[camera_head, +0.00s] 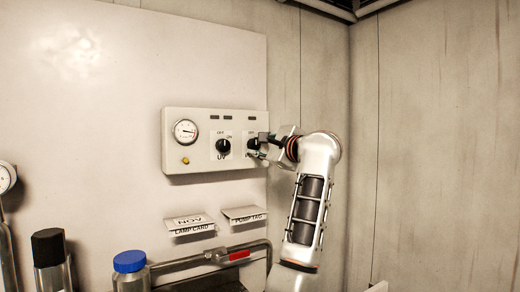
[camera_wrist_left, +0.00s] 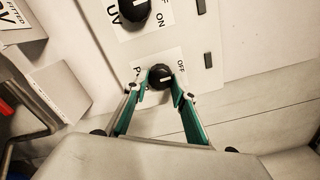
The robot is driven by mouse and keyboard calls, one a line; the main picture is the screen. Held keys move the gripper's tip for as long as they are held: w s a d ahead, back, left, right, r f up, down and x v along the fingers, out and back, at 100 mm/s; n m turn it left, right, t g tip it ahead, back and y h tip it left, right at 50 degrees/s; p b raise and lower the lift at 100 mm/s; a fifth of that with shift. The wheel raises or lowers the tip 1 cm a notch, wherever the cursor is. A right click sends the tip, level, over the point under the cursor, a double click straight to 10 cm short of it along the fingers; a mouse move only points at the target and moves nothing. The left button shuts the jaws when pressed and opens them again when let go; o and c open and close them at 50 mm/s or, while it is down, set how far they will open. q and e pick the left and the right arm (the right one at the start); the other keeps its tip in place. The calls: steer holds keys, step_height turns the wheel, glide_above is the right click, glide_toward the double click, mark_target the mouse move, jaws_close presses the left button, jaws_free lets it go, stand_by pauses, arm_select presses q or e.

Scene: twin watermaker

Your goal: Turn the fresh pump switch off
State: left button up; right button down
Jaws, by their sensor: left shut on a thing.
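The control panel (camera_head: 205,165) is a pale box on the wall with two black rotary knobs. The pump switch (camera_head: 252,144) is the right-hand knob, partly covered by my left gripper (camera_head: 259,149). In the left wrist view the knob (camera_wrist_left: 160,75) is round and black with a short white mark, on a white label where OFF can be read. My left gripper (camera_wrist_left: 161,88) is shut on it, with a green-edged finger at each side. The UV switch (camera_head: 223,146) is to the left, untouched. My right gripper is in neither view.
A pipe with a red handle (camera_head: 239,255) and a blue-capped bottle (camera_head: 130,262) stand lower.

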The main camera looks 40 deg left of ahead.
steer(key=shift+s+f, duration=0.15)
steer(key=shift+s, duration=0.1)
arm_select(q)
steer(key=o, duration=1.1)
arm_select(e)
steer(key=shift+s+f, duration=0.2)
arm_select(q)
steer(key=v, duration=1.2)
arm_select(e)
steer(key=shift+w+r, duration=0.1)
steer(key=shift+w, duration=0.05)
